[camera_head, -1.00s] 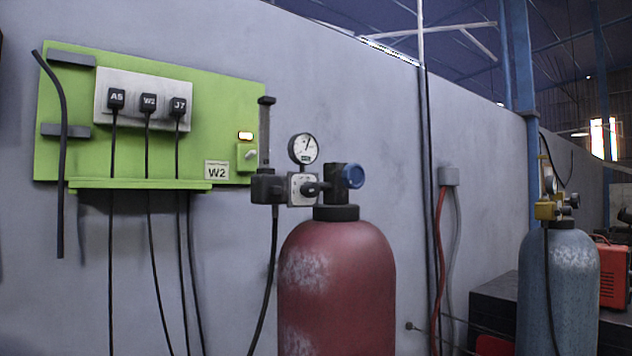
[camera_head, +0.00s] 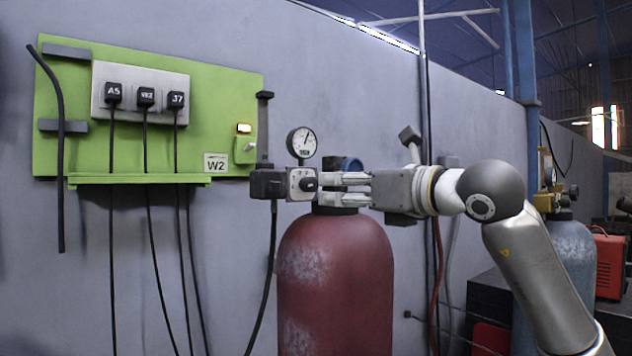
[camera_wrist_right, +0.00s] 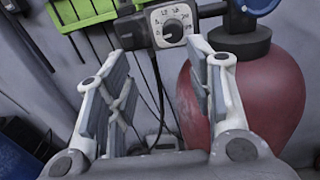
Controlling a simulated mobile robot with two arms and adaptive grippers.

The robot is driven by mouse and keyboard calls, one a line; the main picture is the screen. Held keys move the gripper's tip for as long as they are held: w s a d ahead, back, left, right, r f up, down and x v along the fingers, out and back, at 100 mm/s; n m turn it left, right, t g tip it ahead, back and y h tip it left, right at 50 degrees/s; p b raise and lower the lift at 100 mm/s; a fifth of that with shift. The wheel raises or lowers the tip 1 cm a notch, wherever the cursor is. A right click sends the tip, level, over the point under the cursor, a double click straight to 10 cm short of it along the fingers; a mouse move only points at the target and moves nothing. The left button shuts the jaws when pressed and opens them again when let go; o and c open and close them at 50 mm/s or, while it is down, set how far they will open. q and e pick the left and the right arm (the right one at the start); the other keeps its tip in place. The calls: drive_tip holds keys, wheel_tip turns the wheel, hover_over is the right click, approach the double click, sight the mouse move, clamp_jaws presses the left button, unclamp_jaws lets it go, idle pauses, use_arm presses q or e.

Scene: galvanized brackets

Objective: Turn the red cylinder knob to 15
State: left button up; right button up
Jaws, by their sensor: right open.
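The red cylinder (camera_head: 335,270) stands upright in front of the grey wall. It also shows in the right wrist view (camera_wrist_right: 265,95). Its black knob (camera_head: 309,184) sits on a pale square dial plate; in the right wrist view the knob (camera_wrist_right: 172,32) has numbers around it, too small to read surely. My right gripper (camera_head: 325,188) comes in from the right in front of the valve, fingertips close to the knob. In the right wrist view its fingers (camera_wrist_right: 158,75) are apart, with the knob ahead between them and nothing held. I cannot tell whether they touch the knob. My left gripper is out of view.
A round gauge (camera_head: 302,142) stands above the dial. A green panel (camera_head: 225,110) with several cables hangs on the wall at left. A grey-blue cylinder (camera_head: 575,245) stands at right.

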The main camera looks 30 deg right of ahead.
sight(314, 183)
drive_tip(key=shift+h, duration=0.5)
drive_tip(key=w+p, duration=0.1)
drive_tip(key=w, duration=0.2)
drive_tip(key=w+p, duration=0.2)
drive_tip(key=w, duration=0.1)
drive_tip(key=w+r+p, duration=0.1)
drive_tip(key=w, duration=0.2)
drive_tip(key=shift+w+d+p, duration=0.2)
drive_tip(key=shift+d+p, duration=0.1)
drive_tip(key=shift+p, duration=0.05)
drive_tip(key=shift+w+f+m, duration=0.15)
drive_tip(key=shift+w+m, duration=0.15)
drive_tip(key=shift+w, duration=0.1)
drive_tip(key=shift+c, duration=0.2)
drive_tip(key=c, duration=1)
